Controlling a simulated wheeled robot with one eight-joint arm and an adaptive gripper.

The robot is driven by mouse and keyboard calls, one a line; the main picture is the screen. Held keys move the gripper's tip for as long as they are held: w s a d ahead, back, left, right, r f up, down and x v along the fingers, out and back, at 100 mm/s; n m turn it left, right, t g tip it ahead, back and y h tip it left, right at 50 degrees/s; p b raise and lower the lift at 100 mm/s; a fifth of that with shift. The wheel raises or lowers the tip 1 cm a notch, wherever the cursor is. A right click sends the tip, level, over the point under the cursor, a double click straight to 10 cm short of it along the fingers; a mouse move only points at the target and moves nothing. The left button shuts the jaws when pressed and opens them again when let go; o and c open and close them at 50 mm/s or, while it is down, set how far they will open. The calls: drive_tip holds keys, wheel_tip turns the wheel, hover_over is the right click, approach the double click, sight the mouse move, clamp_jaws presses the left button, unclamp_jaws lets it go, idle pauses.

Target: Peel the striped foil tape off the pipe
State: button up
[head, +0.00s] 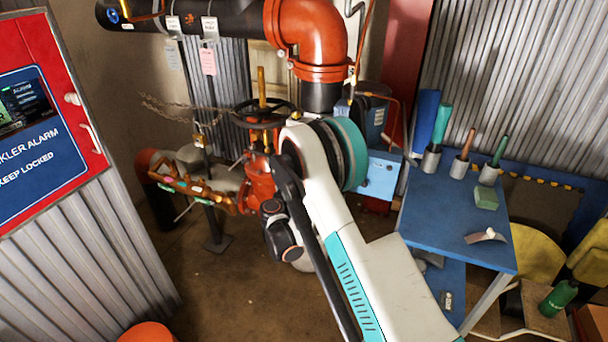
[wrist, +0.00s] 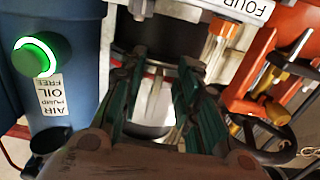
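In the wrist view my gripper (wrist: 157,72) points forward with its two dark green fingers spread apart. A pale, shiny surface (wrist: 155,108) shows between the fingers. I cannot tell whether it is the foil tape or part of the pipework, or whether a finger touches it. In the head view my white and teal arm reaches over the middle and hides my gripper. A black pipe (head: 230,17) runs along the top into a red elbow (head: 318,35), with a dark pipe end (head: 321,97) below it. I cannot make out striped foil tape clearly in either view.
A blue table (head: 455,228) with cups of handled tools stands at the right. A red alarm cabinet (head: 45,120) is at the left. A valve handwheel (head: 262,113) stands behind my arm. A blue box with a green button (wrist: 38,55) is close left of my gripper.

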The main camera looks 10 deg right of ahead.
clamp_jaws()
drive_tip(key=shift+s, duration=0.1)
idle(0.4)
drive_tip(key=shift+s+a, duration=0.25)
drive_tip(key=shift+s, duration=0.05)
drive_tip(key=v, duration=0.8)
idle(0.6)
idle(0.3)
